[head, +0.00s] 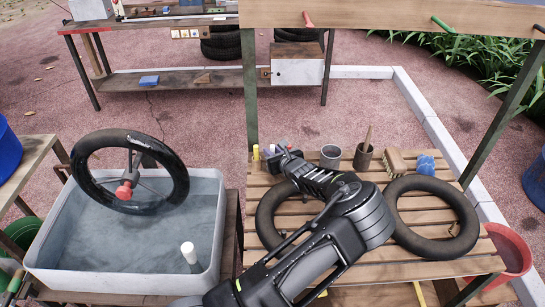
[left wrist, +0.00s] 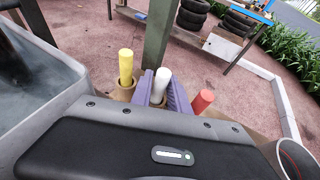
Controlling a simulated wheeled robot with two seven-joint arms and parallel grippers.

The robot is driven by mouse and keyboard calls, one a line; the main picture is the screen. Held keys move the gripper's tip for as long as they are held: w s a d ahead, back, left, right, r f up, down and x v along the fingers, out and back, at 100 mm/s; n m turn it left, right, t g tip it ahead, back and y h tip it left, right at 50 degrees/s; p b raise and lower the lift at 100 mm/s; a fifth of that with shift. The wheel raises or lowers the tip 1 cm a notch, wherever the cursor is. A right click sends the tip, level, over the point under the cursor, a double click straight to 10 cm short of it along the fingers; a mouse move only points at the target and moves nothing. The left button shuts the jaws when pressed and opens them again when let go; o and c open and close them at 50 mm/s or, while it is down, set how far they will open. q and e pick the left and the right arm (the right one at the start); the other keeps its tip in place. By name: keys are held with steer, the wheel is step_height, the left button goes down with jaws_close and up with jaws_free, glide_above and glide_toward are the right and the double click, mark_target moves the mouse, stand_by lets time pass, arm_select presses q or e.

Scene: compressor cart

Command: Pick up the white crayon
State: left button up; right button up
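The white crayon (left wrist: 162,83) stands upright in a brown holder, between the two purple fingers of my left gripper (left wrist: 160,95). The fingers lie close along both its sides; I cannot tell whether they press on it. In the head view, my left gripper (head: 283,158) reaches to the back left corner of the slatted table, by the crayons. A yellow crayon (left wrist: 126,67) stands just left of the fingers, and a red crayon (left wrist: 203,101) just right of them. The yellow crayon also shows in the head view (head: 256,152). My right gripper is out of view.
The slatted table (head: 412,255) also holds a grey cup (head: 330,156), a brown pot (head: 364,157), a brush (head: 395,162) and two black tyres. A table post (head: 251,95) rises close behind the crayons. A grey water tub (head: 60,262) stands on the left.

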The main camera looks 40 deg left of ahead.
arm_select(q)
jaws_close()
steer(key=shift+r, duration=0.1)
stand_by(0.3)
steer(key=shift+r, duration=0.75)
step_height(320, 180, up, 8)
steer(key=shift+r, duration=0.2)
